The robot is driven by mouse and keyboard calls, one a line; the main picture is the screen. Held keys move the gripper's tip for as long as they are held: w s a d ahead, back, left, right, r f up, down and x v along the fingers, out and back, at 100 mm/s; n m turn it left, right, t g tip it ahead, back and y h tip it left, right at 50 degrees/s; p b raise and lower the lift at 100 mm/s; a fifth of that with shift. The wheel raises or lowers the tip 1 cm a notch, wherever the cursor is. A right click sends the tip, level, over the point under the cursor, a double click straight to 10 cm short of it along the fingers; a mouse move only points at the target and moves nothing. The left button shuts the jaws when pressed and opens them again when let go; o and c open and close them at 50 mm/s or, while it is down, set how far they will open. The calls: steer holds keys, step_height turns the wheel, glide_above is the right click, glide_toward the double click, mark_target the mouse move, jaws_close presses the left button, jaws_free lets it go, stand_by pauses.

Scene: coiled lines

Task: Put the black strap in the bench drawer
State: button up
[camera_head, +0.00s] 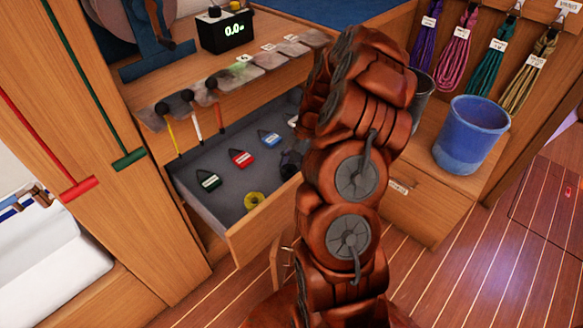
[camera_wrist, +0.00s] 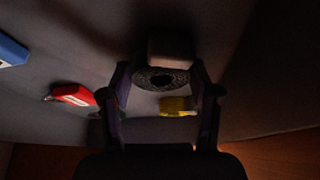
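The drawer (camera_head: 216,213) of the wooden bench stands pulled open, with a grey inside. My gripper (camera_head: 291,163) is low in the right part of the drawer, mostly hidden behind my arm in the head view. In the wrist view my gripper (camera_wrist: 161,78) has its two fingers on either side of a round, dark coil, the black strap (camera_wrist: 160,70). The fingers look closed against its sides, and it appears raised above the drawer floor. I cannot make out the strap clearly in the head view.
In the drawer lie green (camera_head: 208,180), red (camera_head: 241,158) and blue (camera_head: 270,139) tagged items and a yellow coil (camera_head: 254,200). A blue bucket (camera_head: 470,135) stands to the right. Coloured coiled lines (camera_head: 456,45) hang behind. Handled tools (camera_head: 197,118) hang over the drawer's left.

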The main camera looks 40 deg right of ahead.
steer(key=o, duration=0.5)
steer(key=shift+r+p, duration=0.25)
steer(key=shift+p, duration=0.1)
steer(key=v, duration=1.2)
steer(key=s+a+r+m+g, duration=0.1)
steer(key=s+a+r+m, duration=0.15)
steer(key=a, duration=0.45)
steer(key=s+a+r+m+h, duration=0.1)
steer(key=a+r+m, duration=0.15)
steer(key=a, duration=0.45)
steer(key=s+a+r+m+g, duration=0.1)
steer(key=s+a+r, duration=0.15)
steer(key=a, duration=0.45)
steer(key=s+a+m+h, duration=0.1)
steer(key=s+a+m, duration=0.1)
steer(key=s+m, duration=0.2)
steer(key=s+a+m+h, duration=0.1)
steer(key=s+m, duration=0.3)
steer(key=s, duration=0.5)
steer(key=s+a+m+h, duration=0.1)
steer(key=s+a+m, duration=0.2)
steer(key=s, duration=0.3)
steer(key=shift+s+a+f+m+g+h, duration=0.1)
steer(key=shift+s+a+m+g+h, duration=0.25)
steer(key=shift+m, duration=0.25)
